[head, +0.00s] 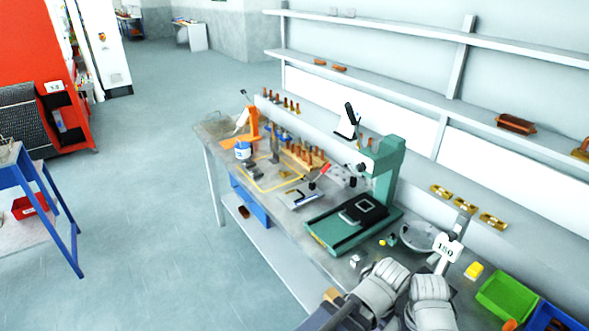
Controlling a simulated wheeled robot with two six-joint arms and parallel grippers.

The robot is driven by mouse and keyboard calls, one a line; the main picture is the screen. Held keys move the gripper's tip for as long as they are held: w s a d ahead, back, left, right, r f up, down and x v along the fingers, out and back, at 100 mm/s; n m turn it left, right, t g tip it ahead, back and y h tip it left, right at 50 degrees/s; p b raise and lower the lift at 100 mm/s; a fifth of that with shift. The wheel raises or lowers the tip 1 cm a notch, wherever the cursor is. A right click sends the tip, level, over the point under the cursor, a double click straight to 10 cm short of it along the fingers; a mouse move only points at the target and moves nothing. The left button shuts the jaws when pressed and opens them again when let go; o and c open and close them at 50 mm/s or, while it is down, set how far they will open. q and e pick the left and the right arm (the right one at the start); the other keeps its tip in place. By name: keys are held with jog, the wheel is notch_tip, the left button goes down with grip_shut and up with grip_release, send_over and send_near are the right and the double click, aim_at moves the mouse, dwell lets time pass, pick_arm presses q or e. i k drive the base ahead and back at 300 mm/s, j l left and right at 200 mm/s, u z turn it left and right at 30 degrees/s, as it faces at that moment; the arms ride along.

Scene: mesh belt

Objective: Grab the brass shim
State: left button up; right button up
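I cannot pick out the brass shim with certainty. A small brass-coloured piece (286,174) lies on the workbench inside a yellow outline, too small to make out its shape. Several brass-coloured fittings, one of them (441,191), sit in a row on the ledge behind the bench at the right.
A green press (385,172) stands mid-bench. A green bin (505,296) and a blue bin (552,318) are at lower right. Copper-coloured pieces stand in a wooden rack (303,160). Open floor lies left of the workbench (214,130).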

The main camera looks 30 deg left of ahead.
aim_at(286, 174)
jog(key=j+z, duration=0.25)
jog(key=j, duration=2.25)
jog(key=i, duration=0.05)
